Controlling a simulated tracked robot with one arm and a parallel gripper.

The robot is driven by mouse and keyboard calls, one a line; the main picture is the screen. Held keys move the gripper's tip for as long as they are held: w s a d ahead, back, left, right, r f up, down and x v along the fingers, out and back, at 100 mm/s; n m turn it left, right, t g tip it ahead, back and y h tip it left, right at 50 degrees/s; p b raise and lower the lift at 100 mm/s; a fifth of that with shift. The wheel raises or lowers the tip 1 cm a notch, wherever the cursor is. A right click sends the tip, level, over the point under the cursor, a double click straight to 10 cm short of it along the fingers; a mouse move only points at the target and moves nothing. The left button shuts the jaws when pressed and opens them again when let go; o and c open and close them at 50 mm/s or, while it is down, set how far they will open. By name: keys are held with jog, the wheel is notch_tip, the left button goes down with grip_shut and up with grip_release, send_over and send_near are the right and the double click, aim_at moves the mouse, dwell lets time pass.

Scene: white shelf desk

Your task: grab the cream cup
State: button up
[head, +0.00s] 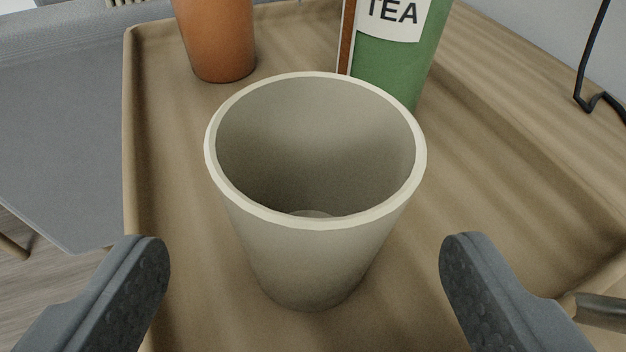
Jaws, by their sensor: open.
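The cream cup (310,255) stands upright on a wooden tray (185,190), in the middle of the head view. I look down into it and it appears empty. My gripper (305,255) is open, with one dark grey finger to the lower left of the cup and the other to the lower right. A gap shows between each finger and the cup in the picture, and nothing is held.
A brown-orange cup (216,40) stands behind to the left on the tray. A green container with a TEA label (402,65) stands close behind the cream cup. A black cable (585,75) is at the upper right. A metallic piece (602,310) shows at the lower right.

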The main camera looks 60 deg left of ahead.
aim_at(312, 173)
jog(key=shift+w+r+b+x, duration=0.15)
jog(key=shift+b+x, duration=0.1)
jog(key=shift+x, duration=0.6)
jog(key=shift+r+b+x, duration=0.1)
jog(key=shift+b+x, duration=0.15)
jog(key=shift+x, duration=0.65)
jog(key=shift+w+r+b+x, duration=0.15)
jog(key=shift+b+x, duration=0.1)
jog(key=shift+x, duration=0.6)
jog(key=shift+a, duration=0.1)
jog(key=shift+c, duration=0.4)
jog(key=c, duration=1.1)
